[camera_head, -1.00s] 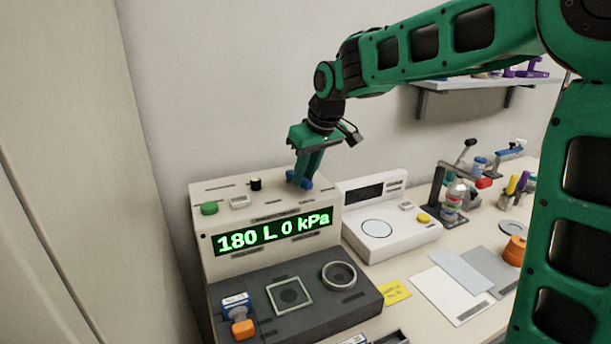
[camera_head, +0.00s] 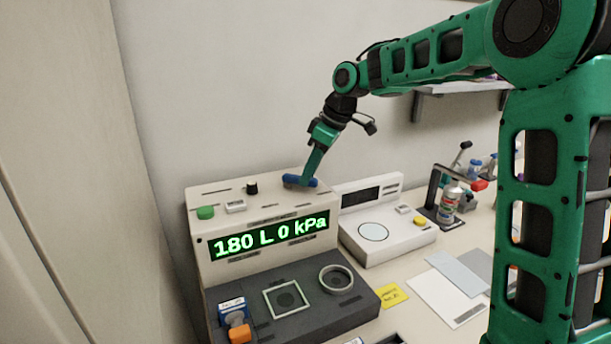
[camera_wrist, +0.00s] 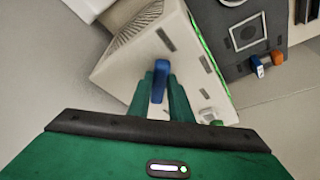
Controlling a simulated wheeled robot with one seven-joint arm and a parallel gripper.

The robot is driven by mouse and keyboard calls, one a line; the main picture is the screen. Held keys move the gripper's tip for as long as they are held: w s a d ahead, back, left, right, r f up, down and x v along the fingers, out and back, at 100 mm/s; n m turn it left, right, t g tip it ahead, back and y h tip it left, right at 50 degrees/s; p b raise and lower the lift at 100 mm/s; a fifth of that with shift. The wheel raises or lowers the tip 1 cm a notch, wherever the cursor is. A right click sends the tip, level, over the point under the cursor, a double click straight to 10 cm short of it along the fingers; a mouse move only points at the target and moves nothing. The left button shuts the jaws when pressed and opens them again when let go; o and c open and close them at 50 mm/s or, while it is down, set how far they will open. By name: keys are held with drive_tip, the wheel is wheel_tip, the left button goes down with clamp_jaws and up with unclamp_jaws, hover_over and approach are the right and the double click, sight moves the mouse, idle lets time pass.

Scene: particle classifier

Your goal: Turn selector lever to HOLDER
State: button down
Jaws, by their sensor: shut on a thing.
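The blue selector lever (camera_head: 299,181) lies on the top right of the beige classifier unit (camera_head: 225,262). It also shows in the wrist view (camera_wrist: 158,82), between the green fingers. My gripper (camera_head: 306,180) reaches down to the lever from the upper right and is shut on it. In the wrist view my gripper (camera_wrist: 160,84) has a finger on each side of the lever. The display (camera_head: 270,236) on the unit's front reads "180 L 0 kPa". The labels near the lever are too small to read.
A black knob (camera_head: 252,188), a white switch (camera_head: 235,206) and a green button (camera_head: 205,212) stand left of the lever. A white scale (camera_head: 385,232) stands close to the unit's right side. A wall is behind.

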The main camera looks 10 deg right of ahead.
idle(0.3)
drive_tip(key=c, duration=1.6)
unclamp_jaws()
drive_tip(key=v, duration=1)
drive_tip(key=shift+d+r, duration=0.25)
drive_tip(key=shift+r, duration=0.05)
